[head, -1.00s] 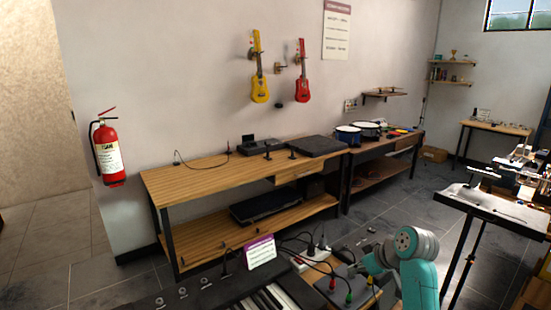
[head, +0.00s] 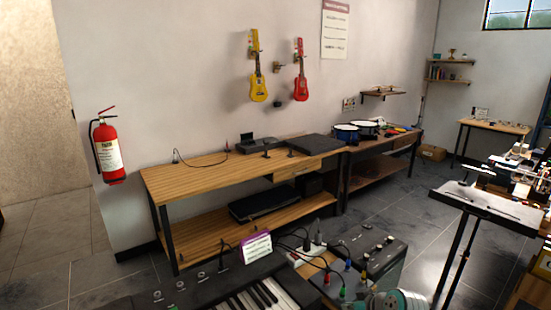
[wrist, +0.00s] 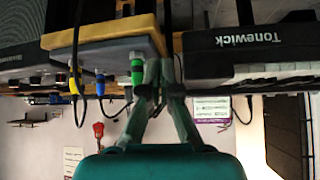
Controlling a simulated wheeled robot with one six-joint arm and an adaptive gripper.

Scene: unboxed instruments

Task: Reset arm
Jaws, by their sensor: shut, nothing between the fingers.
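My gripper (wrist: 162,78) shows in the wrist view, which is upside down. Its greenish fingers are shut with nothing between them. They appear close to a small box (wrist: 105,52) with blue, green and other coloured plugs; I cannot tell if they touch it. In the head view only a teal and grey part of my arm shows at the bottom edge, and the fingertips cannot be made out there.
A keyboard (head: 262,296) with a purple-topped card (head: 256,247) stands in front. Cables run from a white power strip (head: 306,256) beside a black amplifier (head: 368,254). A music stand (head: 490,206) is at right. A wooden bench (head: 205,178) lines the wall.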

